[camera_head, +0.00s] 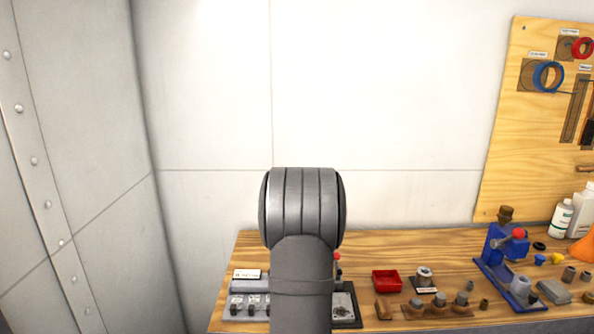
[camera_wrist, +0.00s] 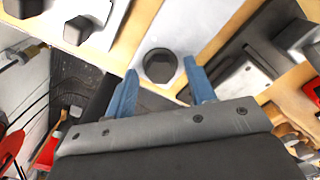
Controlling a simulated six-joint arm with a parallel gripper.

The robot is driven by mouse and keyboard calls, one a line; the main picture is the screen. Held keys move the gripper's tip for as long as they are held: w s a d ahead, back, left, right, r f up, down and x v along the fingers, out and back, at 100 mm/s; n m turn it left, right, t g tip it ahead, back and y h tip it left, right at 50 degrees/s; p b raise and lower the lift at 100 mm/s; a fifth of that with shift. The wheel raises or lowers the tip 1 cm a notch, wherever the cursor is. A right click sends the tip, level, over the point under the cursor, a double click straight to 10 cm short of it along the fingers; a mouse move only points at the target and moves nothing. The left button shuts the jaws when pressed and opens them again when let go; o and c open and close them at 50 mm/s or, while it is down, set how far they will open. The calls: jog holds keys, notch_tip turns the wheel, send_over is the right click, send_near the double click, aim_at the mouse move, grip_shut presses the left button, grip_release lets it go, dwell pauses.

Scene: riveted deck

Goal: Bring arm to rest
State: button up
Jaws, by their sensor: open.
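My gripper (camera_wrist: 162,88) shows in the wrist view as two blue fingers held apart, with nothing between them. My gripper does not show in the head view.
The bench holds a red tray (camera_head: 387,281), a switch panel (camera_head: 248,304), a wooden block with knobs (camera_head: 437,309) and a blue vise (camera_head: 507,262). White bottles (camera_head: 562,219) stand at the right. A wooden tool board (camera_head: 515,145) hangs behind. The wall's left part is clear.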

jog(key=n, duration=0.4)
jog(key=shift+r, duration=0.2)
jog(key=n, duration=0.8)
jog(key=shift+n, duration=1.8)
jog(key=m, duration=1)
